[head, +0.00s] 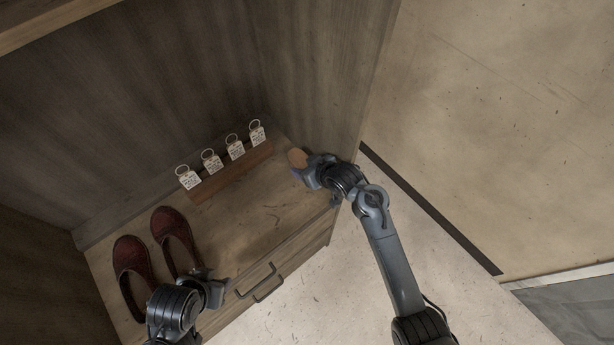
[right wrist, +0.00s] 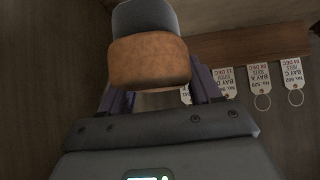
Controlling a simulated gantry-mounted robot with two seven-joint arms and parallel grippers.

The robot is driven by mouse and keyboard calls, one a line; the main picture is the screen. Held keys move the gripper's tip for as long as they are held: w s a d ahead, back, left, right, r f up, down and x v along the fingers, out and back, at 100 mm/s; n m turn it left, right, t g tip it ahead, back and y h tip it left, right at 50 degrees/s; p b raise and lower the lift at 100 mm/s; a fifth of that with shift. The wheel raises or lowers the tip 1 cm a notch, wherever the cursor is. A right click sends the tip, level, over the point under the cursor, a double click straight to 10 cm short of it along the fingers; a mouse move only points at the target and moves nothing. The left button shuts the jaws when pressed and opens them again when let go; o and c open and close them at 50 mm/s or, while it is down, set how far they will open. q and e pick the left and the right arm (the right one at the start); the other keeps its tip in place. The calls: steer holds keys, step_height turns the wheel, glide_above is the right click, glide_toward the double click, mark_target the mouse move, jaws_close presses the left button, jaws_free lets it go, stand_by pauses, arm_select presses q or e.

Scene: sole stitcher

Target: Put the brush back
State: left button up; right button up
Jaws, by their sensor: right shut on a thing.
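The brush (head: 298,157) shows in the head view as a small tan, rounded piece at the right end of the wooden bench top. In the right wrist view the brush (right wrist: 150,62) has an orange-brown body with a grey part beyond it. My right gripper (head: 309,171) is shut on the brush, with one finger on each side of it. I cannot tell whether the brush touches the bench top. My left gripper (head: 218,290) is beside the red shoes near the bench's front edge, and its jaw opening is unclear.
A wooden strip (head: 232,175) with several white ring tags (head: 211,162) stands along the back of the bench top (head: 235,220). A pair of dark red shoes (head: 175,240) sits at the left. A drawer handle (head: 268,287) is on the front. The middle of the bench top is clear.

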steer(key=shift+f, duration=0.9)
steer(key=shift+s+a+f, duration=0.15)
steer(key=shift+f, duration=0.55)
step_height(320, 180, down, 4)
steer(key=shift+r+b, duration=0.25)
steer(key=shift+b, duration=0.5)
steer(key=shift+d+f, duration=0.2)
steer(key=shift+w, duration=0.2)
steer(key=o, duration=1.1)
steer(key=shift+f, duration=0.1)
